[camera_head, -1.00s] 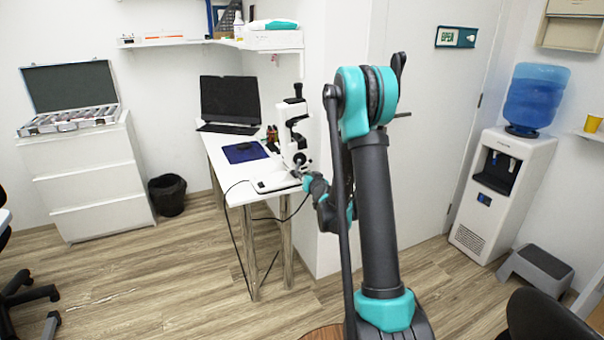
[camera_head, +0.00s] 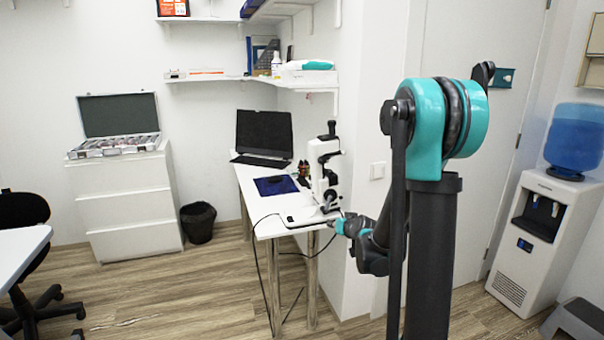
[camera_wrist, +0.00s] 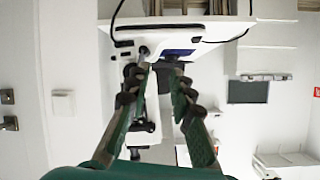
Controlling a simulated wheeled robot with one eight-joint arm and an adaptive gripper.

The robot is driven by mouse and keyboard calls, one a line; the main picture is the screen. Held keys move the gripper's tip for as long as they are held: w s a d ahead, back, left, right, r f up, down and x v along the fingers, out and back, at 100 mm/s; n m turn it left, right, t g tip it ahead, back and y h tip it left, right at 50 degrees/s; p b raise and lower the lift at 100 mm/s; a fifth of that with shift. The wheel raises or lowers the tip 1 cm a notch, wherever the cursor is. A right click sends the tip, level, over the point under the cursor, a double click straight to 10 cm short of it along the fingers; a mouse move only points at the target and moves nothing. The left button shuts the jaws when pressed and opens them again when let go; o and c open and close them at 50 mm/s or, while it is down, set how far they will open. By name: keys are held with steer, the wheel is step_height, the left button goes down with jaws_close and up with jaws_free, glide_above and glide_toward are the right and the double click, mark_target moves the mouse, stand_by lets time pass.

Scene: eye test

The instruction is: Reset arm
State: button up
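My gripper (camera_head: 338,224) is at the end of my teal and dark grey arm, beside the front right corner of the white desk (camera_head: 247,191). It is close to the base of a white microscope (camera_head: 323,172); the head view does not show whether they touch. In the wrist view, the two green and dark fingers of my gripper (camera_wrist: 157,66) stand apart with a gap between them. Nothing is held in the gap. Parts of the microscope show behind and between the fingers, with the desk (camera_wrist: 200,30) at the top of that view.
A monitor (camera_head: 264,133) and a blue mat (camera_head: 276,186) are on the desk. A black cable hangs at the desk's front. A white wall stands right of the desk. A water dispenser (camera_head: 545,235) is at the right. Open floor (camera_head: 190,290) lies left of the desk.

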steer(key=s+d+f+g+h, duration=0.1)
steer(key=s+d+f+g, duration=0.1)
steer(key=s, duration=0.9)
steer(key=s+d+f+g+h, duration=0.1)
steer(key=s+d+f+g, duration=0.1)
steer(key=s, duration=0.9)
steer(key=s+d+f+g+h, duration=0.1)
steer(key=s+f+g, duration=0.2)
steer(key=s, duration=0.8)
steer(key=shift+s+d+g, duration=0.3)
steer(key=shift+d+g, duration=0.1)
steer(key=shift+g, duration=0.2)
steer(key=shift+o, duration=0.5)
